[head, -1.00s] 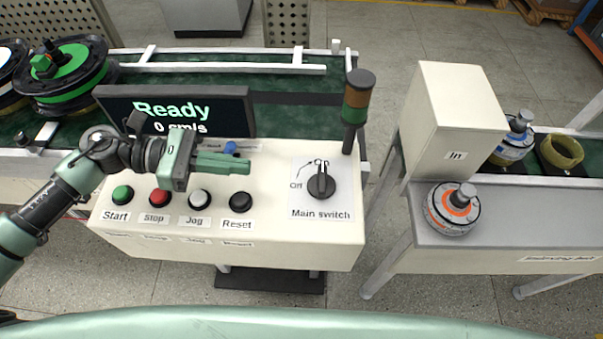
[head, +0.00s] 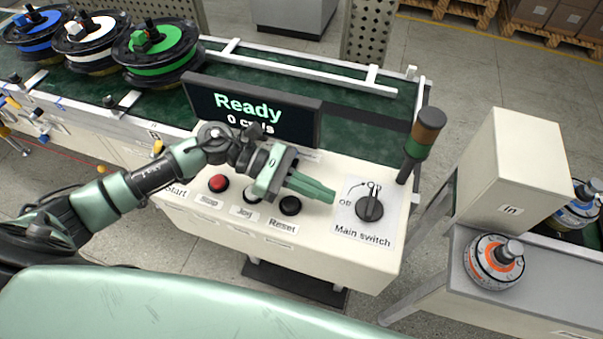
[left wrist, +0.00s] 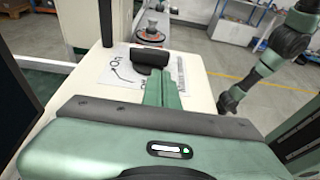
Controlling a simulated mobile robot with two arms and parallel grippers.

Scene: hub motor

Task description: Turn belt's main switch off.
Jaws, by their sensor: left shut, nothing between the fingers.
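The main switch (head: 369,208) is a black rotary knob on a white label at the right end of the cream control box (head: 300,250). Its pointer is up, toward the "On" mark; "Off" is at the label's left. In the left wrist view the knob (left wrist: 152,57) is just beyond the fingers. My left gripper (head: 334,196) has its green fingers shut and empty, a little left of the knob and apart from it; the fingers also show in the left wrist view (left wrist: 163,82). My right gripper is not in the head view.
A signal tower (head: 425,133) stands behind the switch. Red, white and black buttons line the box left of it, partly under my left arm. The screen (head: 255,110) reads "Ready". A cream "In" box (head: 515,165) and an orange-topped motor (head: 495,262) are at the right.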

